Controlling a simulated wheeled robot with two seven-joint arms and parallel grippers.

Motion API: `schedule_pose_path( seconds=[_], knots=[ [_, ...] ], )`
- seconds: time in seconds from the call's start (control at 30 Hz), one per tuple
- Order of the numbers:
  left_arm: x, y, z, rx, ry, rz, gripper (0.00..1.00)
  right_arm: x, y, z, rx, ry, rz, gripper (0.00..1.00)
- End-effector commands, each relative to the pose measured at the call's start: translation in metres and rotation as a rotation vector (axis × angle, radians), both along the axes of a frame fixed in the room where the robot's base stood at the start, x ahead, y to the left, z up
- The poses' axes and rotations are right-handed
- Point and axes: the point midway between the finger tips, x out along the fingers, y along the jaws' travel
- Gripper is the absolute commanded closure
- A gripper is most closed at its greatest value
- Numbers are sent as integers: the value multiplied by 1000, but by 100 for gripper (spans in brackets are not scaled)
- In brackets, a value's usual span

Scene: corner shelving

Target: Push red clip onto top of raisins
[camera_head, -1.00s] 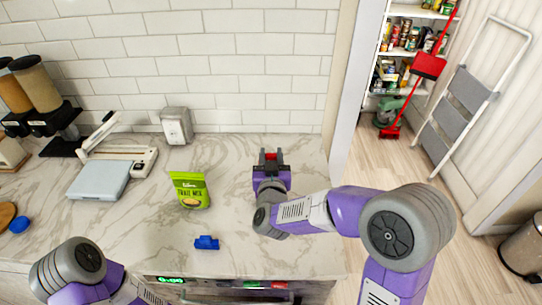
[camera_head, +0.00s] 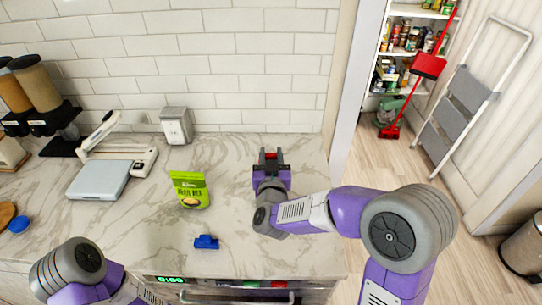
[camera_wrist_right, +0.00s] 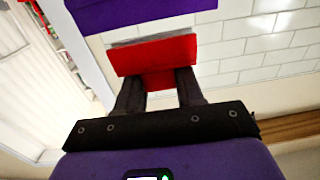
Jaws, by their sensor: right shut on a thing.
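My right gripper (camera_head: 270,158) is shut on the red clip (camera_head: 272,156), held above the right part of the counter, to the right of a green bag. The right wrist view shows the red clip (camera_wrist_right: 155,55) between the dark fingers of my right gripper (camera_wrist_right: 160,85). A purple shape (camera_wrist_right: 140,12) lies beyond the clip there; I cannot tell what it is or whether they touch. No bag that I can identify as raisins shows in the head view. My left gripper is out of view; only part of its arm shows at the bottom left.
The green trail mix bag (camera_head: 190,190) stands on the marble counter (camera_head: 140,230). A blue clip (camera_head: 206,242) lies in front of it. The front middle is mostly clear.

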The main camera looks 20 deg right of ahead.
Motion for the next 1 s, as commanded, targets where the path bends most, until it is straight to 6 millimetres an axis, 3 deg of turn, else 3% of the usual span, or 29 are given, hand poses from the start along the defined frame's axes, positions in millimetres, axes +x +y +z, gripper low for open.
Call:
schedule_pose_path(
  seconds=[1.0],
  knots=[
    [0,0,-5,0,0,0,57,0,0,0,0,0,0,91]
  ],
)
